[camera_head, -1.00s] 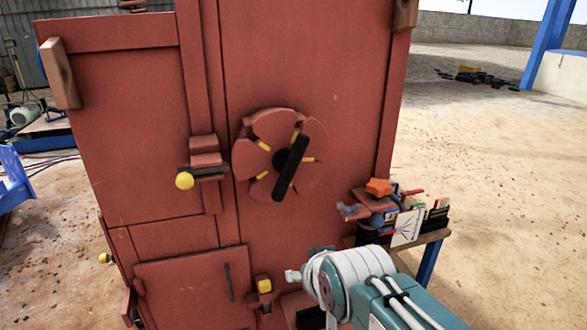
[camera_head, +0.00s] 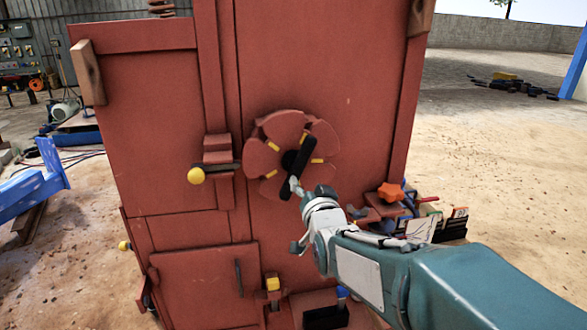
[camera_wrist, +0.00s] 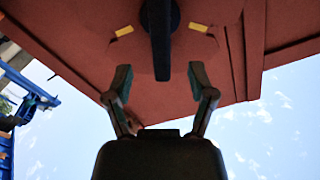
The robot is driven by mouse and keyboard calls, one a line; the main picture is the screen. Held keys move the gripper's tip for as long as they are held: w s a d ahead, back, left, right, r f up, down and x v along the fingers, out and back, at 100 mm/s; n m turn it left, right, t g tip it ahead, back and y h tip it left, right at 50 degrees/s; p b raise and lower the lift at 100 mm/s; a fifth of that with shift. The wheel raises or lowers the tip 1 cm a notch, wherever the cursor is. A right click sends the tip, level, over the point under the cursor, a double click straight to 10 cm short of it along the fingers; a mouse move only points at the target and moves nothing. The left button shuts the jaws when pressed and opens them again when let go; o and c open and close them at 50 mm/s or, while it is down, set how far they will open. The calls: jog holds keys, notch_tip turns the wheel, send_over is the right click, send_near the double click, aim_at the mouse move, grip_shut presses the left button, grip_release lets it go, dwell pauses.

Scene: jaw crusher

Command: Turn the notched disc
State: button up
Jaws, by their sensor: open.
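The notched disc (camera_head: 267,165) is a red, petal-edged wheel with yellow marks, mounted on the tall red machine front. A black bar handle (camera_head: 305,165) crosses its black hub and stands tilted, its top leaning slightly right. My gripper (camera_head: 296,184) is at the lower end of the bar in the head view and hides part of the disc's lower right edge. In the wrist view my gripper (camera_wrist: 161,82) is open, with one finger on each side of the bar (camera_wrist: 160,45). The fingers look clear of the bar; the depth between them is hard to judge.
A yellow-knobbed latch (camera_head: 195,176) sticks out left of the disc. An orange star knob (camera_head: 391,192) and a cluttered shelf are at the right, close to my arm. Another yellow-topped latch (camera_head: 272,284) is below. Sandy ground to the right is open.

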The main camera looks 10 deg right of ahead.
aim_at(299, 170)
jog(key=w, duration=0.8)
jog(key=shift+w, duration=0.15)
grip_shut()
